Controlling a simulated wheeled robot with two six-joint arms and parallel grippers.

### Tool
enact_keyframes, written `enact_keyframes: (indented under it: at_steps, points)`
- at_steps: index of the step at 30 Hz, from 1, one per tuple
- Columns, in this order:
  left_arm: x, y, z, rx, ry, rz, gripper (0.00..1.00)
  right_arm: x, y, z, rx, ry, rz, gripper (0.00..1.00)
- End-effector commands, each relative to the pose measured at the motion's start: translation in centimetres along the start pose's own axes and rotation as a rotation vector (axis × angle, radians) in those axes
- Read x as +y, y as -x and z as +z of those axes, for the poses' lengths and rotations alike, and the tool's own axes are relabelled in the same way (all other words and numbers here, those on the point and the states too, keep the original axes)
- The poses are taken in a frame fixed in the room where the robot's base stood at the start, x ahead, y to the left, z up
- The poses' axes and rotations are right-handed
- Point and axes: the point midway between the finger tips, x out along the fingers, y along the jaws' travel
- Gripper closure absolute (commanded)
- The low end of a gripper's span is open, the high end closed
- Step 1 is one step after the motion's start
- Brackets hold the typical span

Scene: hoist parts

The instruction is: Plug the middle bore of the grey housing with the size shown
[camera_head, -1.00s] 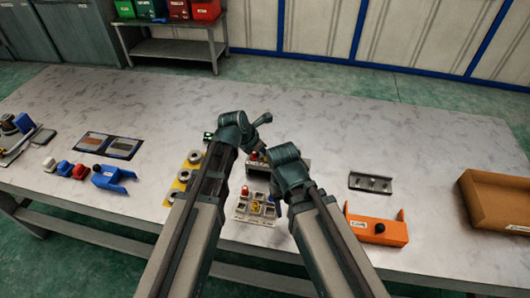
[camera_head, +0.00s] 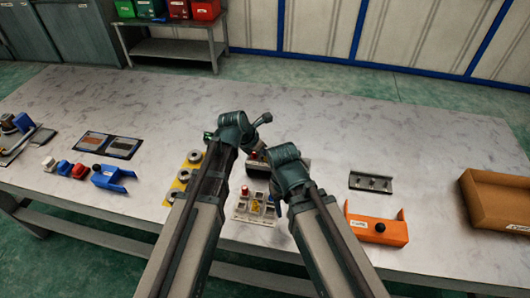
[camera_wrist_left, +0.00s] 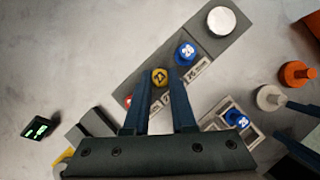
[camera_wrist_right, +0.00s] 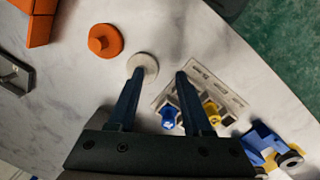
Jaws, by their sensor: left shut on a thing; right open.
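The dark grey housing (camera_wrist_left: 215,42) lies diagonally in the left wrist view, and its end shows in the head view (camera_head: 260,168). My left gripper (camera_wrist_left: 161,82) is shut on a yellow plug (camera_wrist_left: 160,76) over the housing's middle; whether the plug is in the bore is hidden. My right gripper (camera_wrist_right: 160,74) is open, with a pale round plug (camera_wrist_right: 143,66) by its left fingertip. The small display (camera_wrist_left: 41,123) has green characters too blurred to read.
A pale compartment tray (camera_head: 240,208) holds plugs, including a blue one (camera_wrist_right: 168,116) and a yellow one (camera_wrist_right: 212,110). An orange plug (camera_wrist_right: 104,41) stands loose on the table. An orange bracket (camera_head: 378,230) and a brown box (camera_head: 495,200) are at the right.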

Motion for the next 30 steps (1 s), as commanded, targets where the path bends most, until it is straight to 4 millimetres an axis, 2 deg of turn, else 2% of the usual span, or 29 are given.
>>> enact_keyframes:
  at_steps: [6, 7, 12, 23, 30]
  points:
    - [0.0, 0.0, 0.0, 0.0, 0.0, 0.0, 1.0, 0.0, 0.0, 0.0, 0.0, 0.0, 0.0, 0.5]
    - [0.0, 0.0, 0.0, 0.0, 0.0, 0.0, 0.72, 0.0, 0.0, 0.0, 0.0, 0.0, 0.0, 0.5]
    - [0.0, 0.0, 0.0, 0.0, 0.0, 0.0, 0.42, 0.0, 0.0, 0.0, 0.0, 0.0, 0.0, 0.5]
    - [0.0, 0.2, 0.1, 0.0, 0.0, 0.0, 0.41, 0.0, 0.2, 0.0, 0.0, 0.0, 0.0, 0.5]
    - [0.0, 1.4, 0.8, 0.0, 0.0, 0.0, 0.41, 0.1, 1.6, 0.1, 0.0, 0.0, 0.0, 0.5]
